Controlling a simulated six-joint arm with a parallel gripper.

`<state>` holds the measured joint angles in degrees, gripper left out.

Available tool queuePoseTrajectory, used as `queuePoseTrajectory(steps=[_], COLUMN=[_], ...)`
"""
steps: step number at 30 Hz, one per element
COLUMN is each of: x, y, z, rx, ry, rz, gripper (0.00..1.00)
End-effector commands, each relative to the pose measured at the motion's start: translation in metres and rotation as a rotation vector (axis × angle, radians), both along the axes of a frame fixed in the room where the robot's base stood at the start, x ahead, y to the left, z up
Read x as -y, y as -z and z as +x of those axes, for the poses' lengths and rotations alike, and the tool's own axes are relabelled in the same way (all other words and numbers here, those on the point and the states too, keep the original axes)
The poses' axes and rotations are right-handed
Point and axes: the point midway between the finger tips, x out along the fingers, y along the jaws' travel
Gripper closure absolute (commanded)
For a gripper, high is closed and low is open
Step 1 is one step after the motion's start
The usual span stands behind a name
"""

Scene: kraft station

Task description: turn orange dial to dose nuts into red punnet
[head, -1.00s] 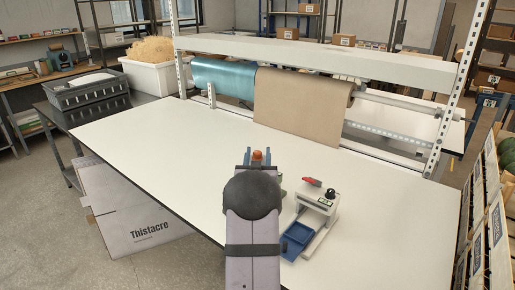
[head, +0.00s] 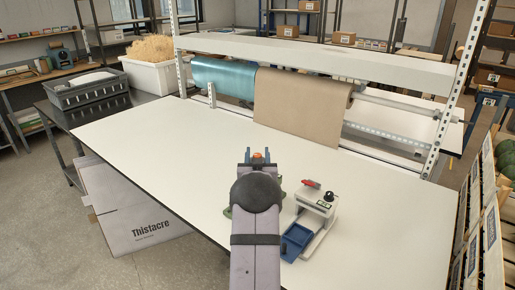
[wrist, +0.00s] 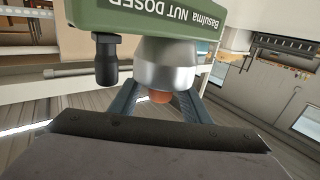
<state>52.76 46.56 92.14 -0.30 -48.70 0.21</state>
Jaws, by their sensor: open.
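The green nut doser (wrist: 150,18) fills the top of the wrist view, with a silver cylinder (wrist: 165,65) below its body. The orange dial (wrist: 160,97) sits at the end of that cylinder. My gripper (wrist: 158,93) is open, with one blue-grey finger on each side of the dial; I cannot tell whether they touch it. In the head view my gripper (head: 257,156) shows orange between its fingers. My arm hides most of the doser there; only a green edge (head: 227,211) shows. I cannot make out the red punnet.
A white device (head: 316,205) with a red part, a black knob and a blue tray (head: 296,239) stands right of my arm. A black knob (wrist: 106,62) hangs beside the cylinder. Paper rolls (head: 300,105) line the back of the table (head: 150,150). The table's left side is clear.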

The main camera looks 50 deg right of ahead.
Motion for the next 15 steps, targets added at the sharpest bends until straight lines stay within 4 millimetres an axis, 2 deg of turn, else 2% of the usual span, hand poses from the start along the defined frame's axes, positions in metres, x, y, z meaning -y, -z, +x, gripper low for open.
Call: queuePoseTrajectory(steps=[6, 15], x=[0.012, 0.016], y=[-0.001, 0.0], z=[0.009, 0.012], rx=[0.0, -0.001], ry=[0.0, 0.0], rz=[0.0, 0.001], gripper=[0.57, 0.57])
